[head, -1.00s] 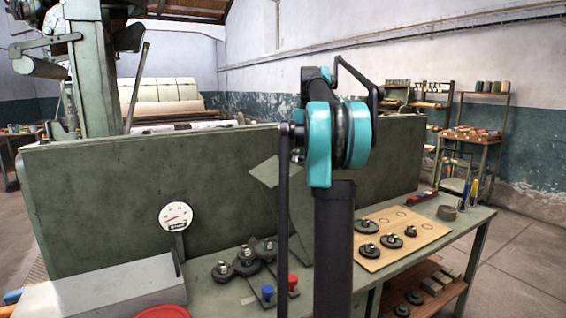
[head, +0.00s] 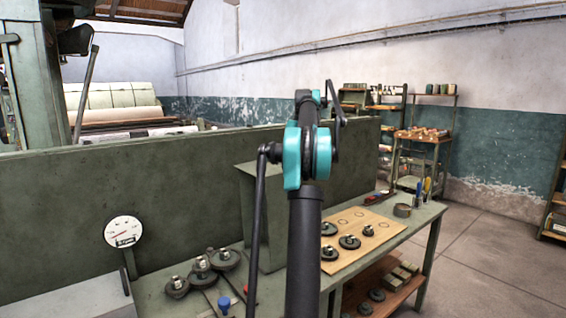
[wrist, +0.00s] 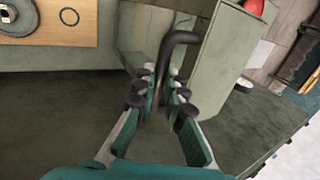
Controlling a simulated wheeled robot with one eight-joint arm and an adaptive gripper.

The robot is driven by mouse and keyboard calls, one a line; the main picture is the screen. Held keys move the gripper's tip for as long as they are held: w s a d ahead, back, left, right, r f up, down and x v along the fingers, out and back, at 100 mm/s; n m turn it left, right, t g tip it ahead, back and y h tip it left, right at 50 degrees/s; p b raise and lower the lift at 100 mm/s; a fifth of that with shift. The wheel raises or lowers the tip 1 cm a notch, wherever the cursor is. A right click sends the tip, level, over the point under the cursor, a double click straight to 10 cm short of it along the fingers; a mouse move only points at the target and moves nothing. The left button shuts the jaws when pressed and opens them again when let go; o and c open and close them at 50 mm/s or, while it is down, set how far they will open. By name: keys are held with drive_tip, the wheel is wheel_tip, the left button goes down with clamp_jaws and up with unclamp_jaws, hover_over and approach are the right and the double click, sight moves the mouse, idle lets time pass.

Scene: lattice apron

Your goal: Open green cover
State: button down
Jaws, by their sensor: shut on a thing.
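The green cover (head: 253,225) is an upright green panel standing out from the long green wall behind the bench, partly hidden by my arm in the head view. In the wrist view, a pale green panel (wrist: 217,62), which looks like the cover, stands on the right. A dark bent handle (wrist: 175,50) rises in front of it, between the fingers. My gripper (wrist: 166,88) is shut on this handle. In the head view my gripper is hidden behind my arm.
Open floor (head: 490,260) lies right of the bench.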

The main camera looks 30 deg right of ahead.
drive_tip(key=shift+w+a, duration=0.1)
drive_tip(key=shift+w, duration=0.05)
drive_tip(key=c, duration=1.6)
unclamp_jaws()
drive_tip(key=shift+v, duration=3.7)
